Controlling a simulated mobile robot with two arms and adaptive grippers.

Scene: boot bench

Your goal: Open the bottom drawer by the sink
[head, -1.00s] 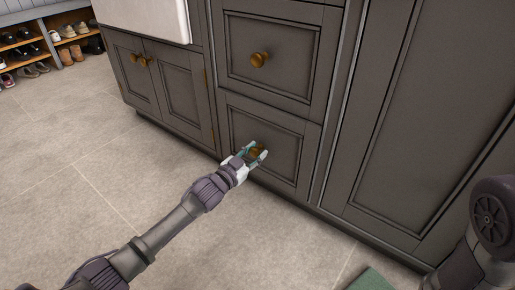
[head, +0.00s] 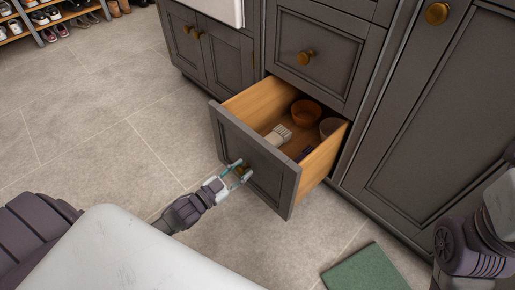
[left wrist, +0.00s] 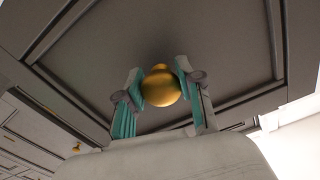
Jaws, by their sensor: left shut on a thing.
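The bottom drawer (head: 262,158) by the sink (head: 221,10) is pulled well out of its dark grey cabinet, and its wooden inside shows. My left gripper (head: 240,172) is at the drawer front, shut on its round brass knob. In the left wrist view the knob (left wrist: 161,88) sits between the two teal-padded fingers (left wrist: 158,92), against the grey drawer front (left wrist: 170,45). My right arm shows at the right edge of the head view, but its gripper is not in view.
The drawer holds a round brown bowl (head: 306,112), another round container (head: 329,127) and a pale brush-like item (head: 278,134). The upper drawer (head: 318,50) is shut. A green mat (head: 365,270) lies on the floor. Shoe shelves (head: 50,15) stand far left; the tiled floor between is clear.

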